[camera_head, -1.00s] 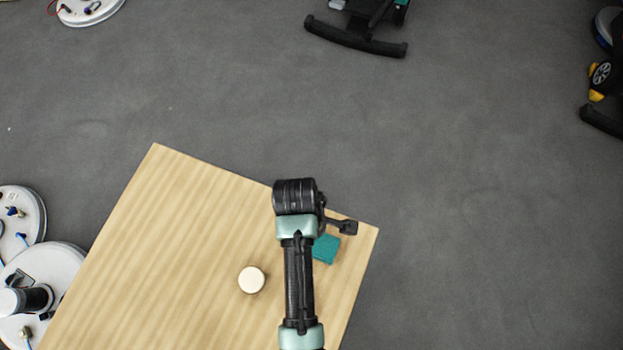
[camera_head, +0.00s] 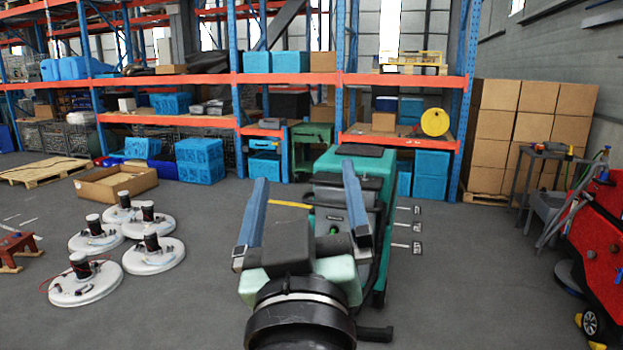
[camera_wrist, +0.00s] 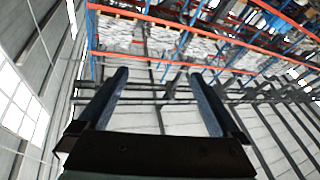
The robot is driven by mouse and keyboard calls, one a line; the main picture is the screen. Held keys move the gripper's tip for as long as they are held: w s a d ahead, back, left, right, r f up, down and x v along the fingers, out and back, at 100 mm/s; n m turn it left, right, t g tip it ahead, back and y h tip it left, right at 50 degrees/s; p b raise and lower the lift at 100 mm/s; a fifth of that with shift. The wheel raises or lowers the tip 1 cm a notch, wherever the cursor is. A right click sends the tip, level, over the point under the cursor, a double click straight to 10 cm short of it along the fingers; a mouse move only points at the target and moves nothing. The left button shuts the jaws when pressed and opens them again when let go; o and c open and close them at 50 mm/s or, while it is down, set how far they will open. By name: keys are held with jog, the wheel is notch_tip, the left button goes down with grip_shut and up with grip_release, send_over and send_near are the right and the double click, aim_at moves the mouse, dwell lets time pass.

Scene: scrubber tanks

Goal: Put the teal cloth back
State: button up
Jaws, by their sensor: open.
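The teal cloth is not seen in either current view. My gripper (camera_head: 304,178) points up and forward in the head view, its two blue fingers spread wide with nothing between them. The wrist view also shows my gripper (camera_wrist: 158,73) open and empty, aimed up at high shelving and the roof. Behind the fingers in the head view stands a green and black scrubber machine (camera_head: 376,166), partly hidden by my gripper and arm.
Several white round discs with black motors (camera_head: 153,253) lie on the floor at left, near an open cardboard box (camera_head: 116,184). Loaded racks (camera_head: 170,120) line the back. A red machine (camera_head: 597,235) stands at right. Grey floor is open between.

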jog(key=s+r+m+t, duration=0.3)
jog(key=s+r+t, duration=0.2)
jog(key=s+r, duration=0.5)
notch_tip(320, 180, up, 4)
jog(key=shift+s+d+t, duration=0.3)
jog(key=shift+d+t, duration=0.1)
